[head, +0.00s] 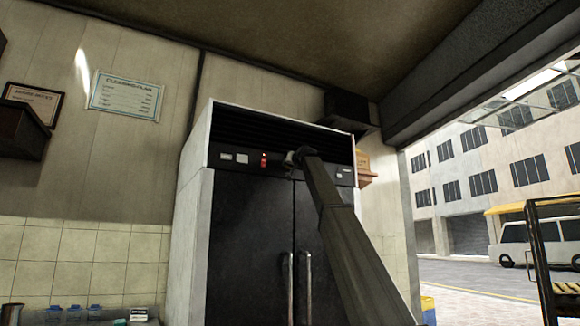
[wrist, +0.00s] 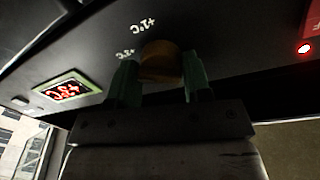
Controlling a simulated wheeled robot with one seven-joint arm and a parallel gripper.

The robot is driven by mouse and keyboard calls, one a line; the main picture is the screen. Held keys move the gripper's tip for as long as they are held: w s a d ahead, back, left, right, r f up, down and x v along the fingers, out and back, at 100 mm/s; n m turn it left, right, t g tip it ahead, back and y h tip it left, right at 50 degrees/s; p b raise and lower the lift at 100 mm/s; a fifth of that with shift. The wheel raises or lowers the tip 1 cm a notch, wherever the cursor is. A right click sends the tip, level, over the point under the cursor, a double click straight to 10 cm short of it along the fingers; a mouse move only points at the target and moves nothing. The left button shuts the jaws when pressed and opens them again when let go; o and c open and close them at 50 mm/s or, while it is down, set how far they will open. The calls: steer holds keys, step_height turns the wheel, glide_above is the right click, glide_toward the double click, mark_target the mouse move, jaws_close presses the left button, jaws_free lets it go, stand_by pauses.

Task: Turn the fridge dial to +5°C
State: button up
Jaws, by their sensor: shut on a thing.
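The fridge (head: 250,230) is a tall dark two-door cabinet with a pale frame. Its control strip runs along the top, under a dark louvred recess. In the head view my gripper (head: 292,158) is at the middle of this strip, and it and my arm hide the dial. In the wrist view, turned nearly upside down, the round brownish dial (wrist: 160,64) sits between the two green fingers of my gripper (wrist: 160,72), shut on it. White temperature marks (wrist: 143,26) show beside the dial, too blurred to read surely. A green-framed display (wrist: 64,90) shows red digits, also unclear.
A lit red switch (head: 264,159) is on the strip just left of my gripper. Vertical door handles (head: 290,285) stand out below. A wooden box (head: 363,165) is at the fridge's right side. Wall signs (head: 126,96) hang at left; a street opens at right.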

steer(key=n+y, duration=0.1)
steer(key=n, duration=1)
steer(key=shift+s+f+n, duration=0.1)
steer(key=shift+n, duration=0.2)
stand_by(0.4)
steer(key=o, duration=0.9)
steer(key=shift+a, duration=0.1)
steer(key=shift+s, duration=0.1)
steer(key=v, duration=1)
steer(key=shift+s+d+f, duration=0.15)
steer(key=shift+s+d, duration=0.05)
steer(key=shift+s, duration=0.05)
